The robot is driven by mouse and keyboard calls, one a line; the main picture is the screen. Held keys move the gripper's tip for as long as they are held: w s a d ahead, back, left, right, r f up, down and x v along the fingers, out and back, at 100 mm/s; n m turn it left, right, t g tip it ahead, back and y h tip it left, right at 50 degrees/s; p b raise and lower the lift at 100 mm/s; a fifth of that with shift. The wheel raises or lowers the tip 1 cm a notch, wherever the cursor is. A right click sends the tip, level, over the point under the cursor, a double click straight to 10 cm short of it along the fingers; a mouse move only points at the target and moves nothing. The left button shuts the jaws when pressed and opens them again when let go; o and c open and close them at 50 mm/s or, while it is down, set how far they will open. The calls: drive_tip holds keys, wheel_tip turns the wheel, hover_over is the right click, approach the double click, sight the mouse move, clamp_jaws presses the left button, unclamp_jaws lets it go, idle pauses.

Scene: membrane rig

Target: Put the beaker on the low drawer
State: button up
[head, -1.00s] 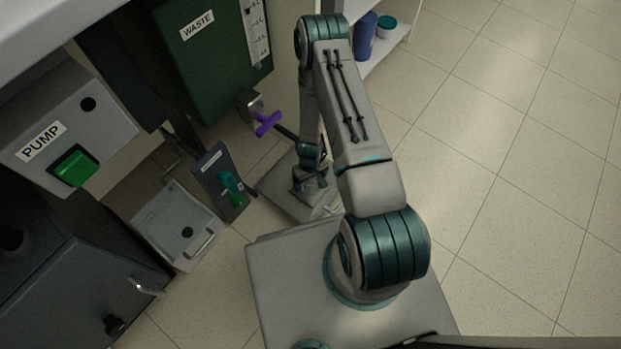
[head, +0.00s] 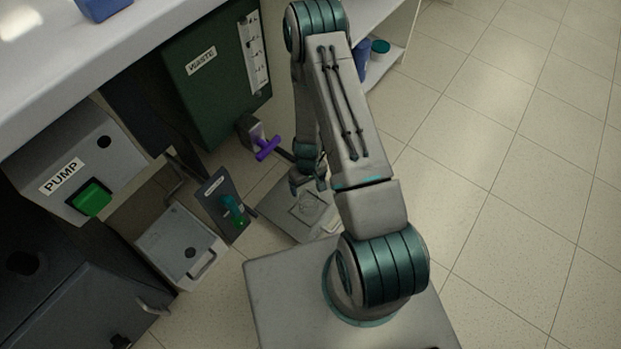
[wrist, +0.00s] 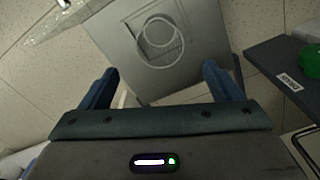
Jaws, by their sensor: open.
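My gripper (head: 308,186) hangs above a low grey slab (head: 272,207) near the floor. Its two blue fingers are spread apart and empty in the wrist view (wrist: 160,88). A clear round outline, which looks like the glass beaker (wrist: 158,36), stands on the slab ahead of the fingertips and apart from them. In the head view the beaker shows only as a faint outline (head: 308,207). A grey drawer-like box with a handle (head: 178,243) sits low under the bench, left of the slab. I cannot tell which of these is the low drawer.
A dark panel with a green-teal lever (head: 231,210) stands between the box and the slab. A purple T-handle (head: 267,148) juts out below the green WASTE tank (head: 215,85). The PUMP box (head: 75,165) is at left. Tiled floor (head: 510,200) at right is clear.

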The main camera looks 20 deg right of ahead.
wheel_tip(320, 180, up, 25)
drive_tip(key=w+a+y, duration=0.1)
drive_tip(key=w+a, duration=0.1)
drive_tip(key=s+d+r+m+t+h, duration=0.1)
drive_tip(key=s+r+m, duration=0.1)
drive_tip(key=s+r, duration=1.3)
wheel_tip(320, 180, up, 3)
drive_tip(key=shift+s+d+r, duration=0.2)
drive_tip(key=shift+s+d, duration=0.1)
drive_tip(key=shift+s, duration=0.1)
drive_tip(key=shift+c, duration=0.3)
